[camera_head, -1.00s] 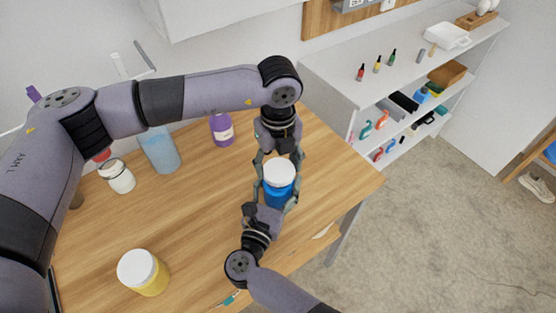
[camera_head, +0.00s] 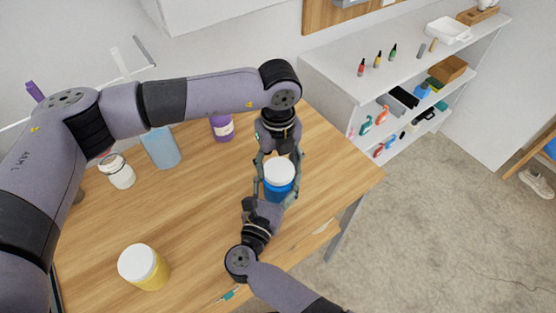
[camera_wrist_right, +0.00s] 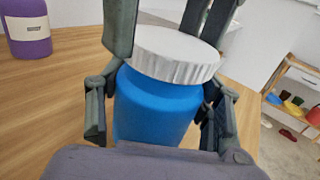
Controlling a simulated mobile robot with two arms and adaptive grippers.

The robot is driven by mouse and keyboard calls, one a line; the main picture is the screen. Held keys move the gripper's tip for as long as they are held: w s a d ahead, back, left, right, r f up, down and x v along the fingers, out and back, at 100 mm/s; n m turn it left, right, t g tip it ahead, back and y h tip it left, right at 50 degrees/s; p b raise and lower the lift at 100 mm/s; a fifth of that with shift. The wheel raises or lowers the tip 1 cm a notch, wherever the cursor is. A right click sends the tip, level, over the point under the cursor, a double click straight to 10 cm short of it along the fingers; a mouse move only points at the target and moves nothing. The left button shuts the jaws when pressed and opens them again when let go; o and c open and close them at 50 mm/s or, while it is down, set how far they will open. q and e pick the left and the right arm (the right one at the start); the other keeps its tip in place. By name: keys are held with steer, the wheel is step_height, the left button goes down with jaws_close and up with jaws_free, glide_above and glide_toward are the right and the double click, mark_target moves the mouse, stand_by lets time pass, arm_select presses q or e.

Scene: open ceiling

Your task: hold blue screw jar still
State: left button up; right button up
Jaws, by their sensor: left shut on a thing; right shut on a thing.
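The blue screw jar (camera_head: 279,188) with a white lid (camera_head: 279,171) stands upright on the wooden table, towards its right side. It also fills the middle of the right wrist view (camera_wrist_right: 155,107). My left gripper (camera_head: 278,163) comes from the far side, its fingers on either side of the jar near the lid. My right gripper (camera_head: 277,194) comes from the near side and is shut on the blue body, with its fingers (camera_wrist_right: 158,115) on both sides in the wrist view. The contact points are partly hidden by the fingers.
A yellow jar (camera_head: 146,268) stands at the front left of the table (camera_head: 200,215). A white jar (camera_head: 118,172), a clear blue container (camera_head: 160,148) and a purple bottle (camera_head: 222,127) stand behind. A white shelf (camera_head: 350,85) is to the right.

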arm_select(q)
steer(key=shift+f, duration=0.3)
